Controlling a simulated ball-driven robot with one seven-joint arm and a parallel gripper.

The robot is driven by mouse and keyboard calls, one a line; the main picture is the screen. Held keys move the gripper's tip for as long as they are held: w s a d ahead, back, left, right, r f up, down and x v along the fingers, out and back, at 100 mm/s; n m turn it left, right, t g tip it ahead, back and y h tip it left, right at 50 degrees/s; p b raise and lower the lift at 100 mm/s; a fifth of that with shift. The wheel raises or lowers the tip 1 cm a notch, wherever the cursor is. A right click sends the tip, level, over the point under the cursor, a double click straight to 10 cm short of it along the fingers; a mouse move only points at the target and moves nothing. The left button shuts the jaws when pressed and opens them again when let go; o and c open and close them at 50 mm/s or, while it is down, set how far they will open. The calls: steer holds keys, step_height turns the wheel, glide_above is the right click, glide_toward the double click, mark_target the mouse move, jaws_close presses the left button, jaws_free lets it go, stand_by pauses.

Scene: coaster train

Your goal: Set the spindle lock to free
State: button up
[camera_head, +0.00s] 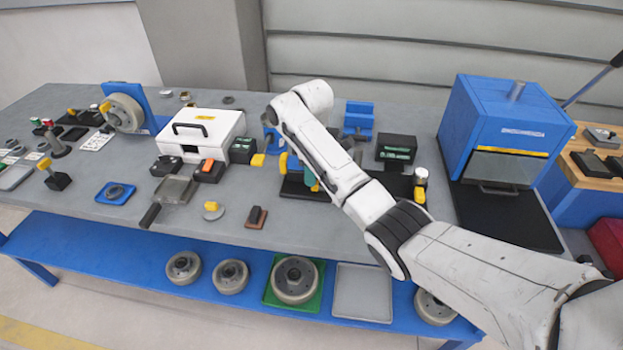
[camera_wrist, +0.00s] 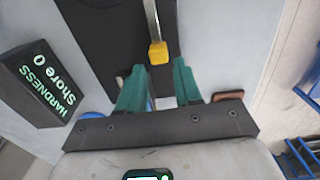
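No part is labelled as a spindle lock, so I cannot tell for sure which one it is. A grey wheel (camera_head: 124,113) stands on a blue stand (camera_head: 148,101) at the bench's left, with a small yellow knob (camera_head: 105,107) at its side. In the wrist view a metal lever with a yellow tip (camera_wrist: 158,52) lies over a black base (camera_wrist: 100,40). My gripper (camera_wrist: 159,68) has two green fingers standing apart, with nothing held. The yellow tip is just ahead of the gap between them. In the head view my arm partly hides this spot.
A black hardness display (camera_wrist: 42,82) is close to the left of the fingers. A white case (camera_head: 200,130) stands left of my arm; a blue oven (camera_head: 500,130) and another black box (camera_head: 396,150) are to the right. Several small tools and fixtures crowd the grey bench (camera_head: 300,228).

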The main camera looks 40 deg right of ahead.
step_height(320, 180, up, 8)
steer(key=p, duration=0.2)
steer(key=shift+p, duration=0.35)
